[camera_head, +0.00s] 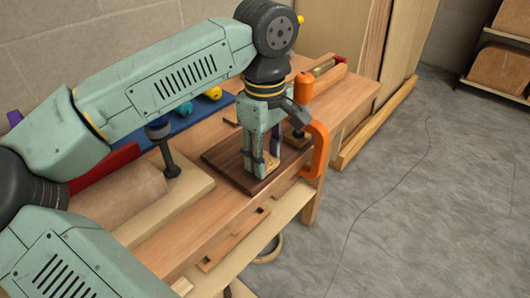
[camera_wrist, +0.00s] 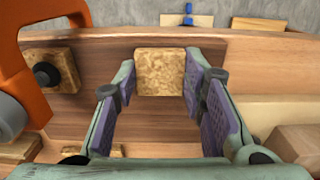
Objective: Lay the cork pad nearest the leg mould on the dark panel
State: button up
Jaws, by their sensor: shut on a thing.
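My gripper (camera_head: 264,166) points down over the dark panel (camera_head: 222,157) and is shut on a square, speckled cork pad (camera_head: 272,163). In the wrist view the pad (camera_wrist: 160,72) sits between the fingertips. It is at or just above the panel; I cannot tell whether it touches. The panel lies flat on the wooden bench. A brown rounded form (camera_head: 115,202), perhaps the leg mould, lies on a pale board at the left of the head view.
An orange clamp (camera_head: 318,150) stands close right of my gripper, with another cork piece (camera_wrist: 62,68) under its foot. A dark upright clamp (camera_head: 165,155) stands by the rounded form. Wood strips (camera_head: 235,240) lie along the bench's front.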

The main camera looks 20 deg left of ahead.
jog(key=o, duration=0.7)
notch_tip(320, 180, up, 12)
jog(key=shift+r, duration=0.15)
dwell(0.4)
